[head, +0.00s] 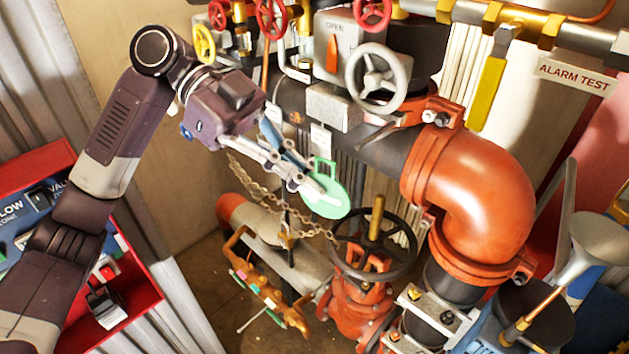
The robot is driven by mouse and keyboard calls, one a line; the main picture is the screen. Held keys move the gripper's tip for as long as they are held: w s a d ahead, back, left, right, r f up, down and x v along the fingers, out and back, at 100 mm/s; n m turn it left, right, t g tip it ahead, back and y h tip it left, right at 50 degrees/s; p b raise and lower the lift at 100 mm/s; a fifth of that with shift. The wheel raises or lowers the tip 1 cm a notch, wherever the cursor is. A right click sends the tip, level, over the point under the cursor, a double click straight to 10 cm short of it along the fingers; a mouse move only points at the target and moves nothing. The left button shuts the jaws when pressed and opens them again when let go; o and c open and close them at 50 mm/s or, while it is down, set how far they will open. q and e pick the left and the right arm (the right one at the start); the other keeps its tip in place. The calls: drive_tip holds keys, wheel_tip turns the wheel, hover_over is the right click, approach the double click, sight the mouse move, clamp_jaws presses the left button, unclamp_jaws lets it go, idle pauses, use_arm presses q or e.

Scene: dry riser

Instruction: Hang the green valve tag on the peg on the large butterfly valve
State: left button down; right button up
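The green valve tag (329,203) is a flat round disc with a square loop at its top. My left gripper (318,188) reaches in from the upper left and is shut on the tag, its fingers partly covering the disc. The tag is held in the air, left of the orange elbow pipe. The large butterfly valve (346,45) is above, with a grey gearbox marked OPEN, an orange pointer and a grey handwheel (376,78). A short dark rod (376,134) sticks out below the handwheel; I cannot tell whether it is the peg. My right gripper is not in view.
A chain (262,190) hangs just below my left gripper. A black handwheel (378,245) with a brass stem stands below the tag. The orange elbow pipe (478,195) fills the right. A yellow lever (487,92) hangs at upper right. A red-edged panel (105,300) stands lower left.

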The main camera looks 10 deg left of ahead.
use_arm(q)
drive_tip(key=shift+w, duration=0.15)
drive_tip(key=shift+w+d+f+p, duration=0.1)
drive_tip(key=shift+w+d+p, duration=0.15)
drive_tip(key=shift+w+d, duration=0.65)
drive_tip(key=shift+w+d+f+p, duration=0.1)
drive_tip(key=shift+w+d+p, duration=0.15)
drive_tip(key=shift+w+d, duration=0.6)
drive_tip(key=shift+w, duration=0.5)
idle(0.5)
drive_tip(key=shift+w+d, duration=0.2)
drive_tip(key=shift+w, duration=0.1)
drive_tip(key=shift+w+d, duration=0.15)
drive_tip(key=shift+w, duration=0.1)
idle(0.5)
drive_tip(key=shift+w+d, duration=0.15)
drive_tip(key=shift+w, duration=0.05)
drive_tip(key=shift+w+d, duration=0.2)
idle(0.5)
